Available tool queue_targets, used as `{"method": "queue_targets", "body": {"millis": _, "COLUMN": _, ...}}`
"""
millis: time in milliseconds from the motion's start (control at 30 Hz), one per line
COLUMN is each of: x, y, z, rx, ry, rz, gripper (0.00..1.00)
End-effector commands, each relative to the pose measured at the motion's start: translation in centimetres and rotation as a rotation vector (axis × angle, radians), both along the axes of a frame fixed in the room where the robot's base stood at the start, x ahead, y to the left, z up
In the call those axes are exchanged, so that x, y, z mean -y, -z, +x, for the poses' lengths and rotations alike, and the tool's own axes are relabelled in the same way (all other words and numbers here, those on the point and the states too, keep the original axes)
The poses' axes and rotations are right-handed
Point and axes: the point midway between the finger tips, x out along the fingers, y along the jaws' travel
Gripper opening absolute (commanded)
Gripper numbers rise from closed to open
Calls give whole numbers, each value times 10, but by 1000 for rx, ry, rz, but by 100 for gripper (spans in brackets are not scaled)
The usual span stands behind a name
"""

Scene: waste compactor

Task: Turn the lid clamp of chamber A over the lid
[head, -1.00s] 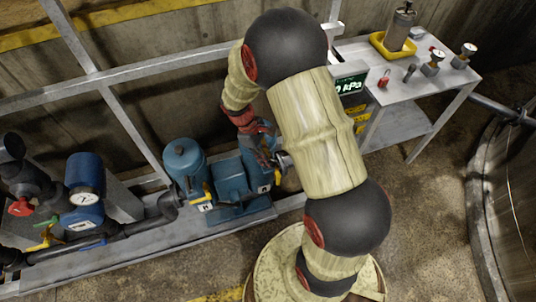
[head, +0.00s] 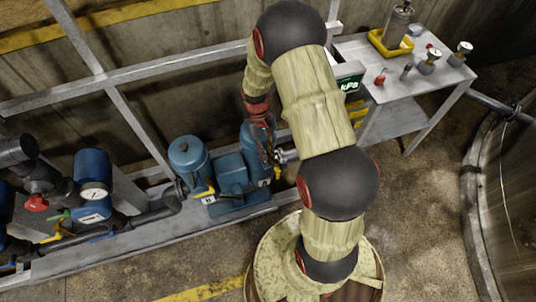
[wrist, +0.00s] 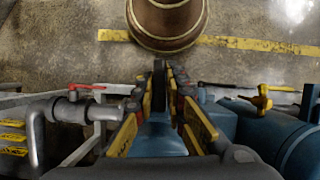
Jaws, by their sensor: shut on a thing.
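My gripper (wrist: 161,82) is at the top of the right-hand blue chamber (head: 254,146). In the head view my gripper (head: 265,138) is partly hidden by my arm. In the wrist view its yellow-edged fingers are closed on a narrow dark upright piece, which looks like the lid clamp (wrist: 158,72). Blue chamber surface (wrist: 158,142) shows below the fingers. The lid is mostly hidden by my gripper, so I cannot tell how far the clamp lies over it. A second blue chamber (head: 188,158) with a domed top stands to the left.
A blue gauge unit (head: 92,178) and dark pipes with coloured handles stand at left. A grey rail (head: 150,72) runs behind the chambers. A metal table (head: 440,75) with a yellow tray (head: 378,44) is at upper right. A red-handled valve (wrist: 85,87) is beside my gripper.

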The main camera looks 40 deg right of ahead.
Motion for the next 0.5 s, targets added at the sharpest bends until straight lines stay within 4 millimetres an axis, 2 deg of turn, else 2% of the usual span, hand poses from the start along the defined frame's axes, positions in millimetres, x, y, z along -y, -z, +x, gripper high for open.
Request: {"method": "queue_targets", "body": {"millis": 500, "x": 1, "y": -1, "z": 1, "rx": 4, "ry": 33, "rz": -2, "gripper": 0}}
